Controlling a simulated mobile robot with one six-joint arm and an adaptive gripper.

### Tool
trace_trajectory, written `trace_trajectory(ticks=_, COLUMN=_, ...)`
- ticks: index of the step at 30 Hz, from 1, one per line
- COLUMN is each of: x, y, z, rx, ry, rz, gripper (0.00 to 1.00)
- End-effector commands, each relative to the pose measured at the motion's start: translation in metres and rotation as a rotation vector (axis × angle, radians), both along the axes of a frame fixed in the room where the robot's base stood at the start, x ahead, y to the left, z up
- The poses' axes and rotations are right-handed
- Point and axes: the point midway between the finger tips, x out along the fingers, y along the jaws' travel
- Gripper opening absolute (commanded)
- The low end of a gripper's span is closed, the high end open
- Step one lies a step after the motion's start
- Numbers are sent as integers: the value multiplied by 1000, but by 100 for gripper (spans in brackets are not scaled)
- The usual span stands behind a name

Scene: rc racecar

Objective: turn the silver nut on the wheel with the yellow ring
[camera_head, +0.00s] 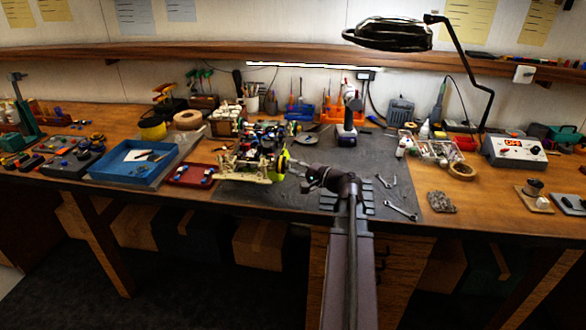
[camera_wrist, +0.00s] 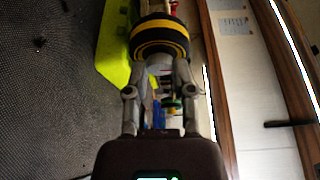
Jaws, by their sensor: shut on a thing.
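The wheel with the yellow ring (camera_wrist: 160,27) is a black tyre at the top of the wrist view, facing my gripper. My gripper (camera_wrist: 162,68) points straight at the wheel's hub, one finger on each side. A pale silver piece, which looks like the nut (camera_wrist: 158,59), sits between the fingertips, and they are shut on it. The fingers hide part of it, so its turn angle cannot be told. In the head view, my gripper (camera_head: 297,170) reaches left to the near right side of the RC car (camera_head: 248,162). The nut is too small to make out there.
The car stands on a dark mat (camera_head: 330,155) on the bench. A red tray (camera_head: 192,175) and a blue tray (camera_head: 132,163) lie to the left. A drill (camera_head: 347,130) stands behind my arm. Wrenches (camera_head: 402,210) lie to the right.

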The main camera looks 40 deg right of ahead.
Motion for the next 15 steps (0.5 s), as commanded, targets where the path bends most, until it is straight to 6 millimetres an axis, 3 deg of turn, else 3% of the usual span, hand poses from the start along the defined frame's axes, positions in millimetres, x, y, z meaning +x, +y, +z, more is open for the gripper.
trace_trajectory(ticks=3, x=0, y=0, z=0, rx=0, ry=0, rz=-1, gripper=0)
trace_trajectory(ticks=4, x=0, y=0, z=0, rx=0, ry=0, rz=-1, gripper=35)
trace_trajectory(ticks=7, x=0, y=0, z=0, rx=0, ry=0, rz=-1, gripper=65)
trace_trajectory(ticks=15, x=0, y=0, z=0, rx=0, ry=0, rz=0, gripper=68)
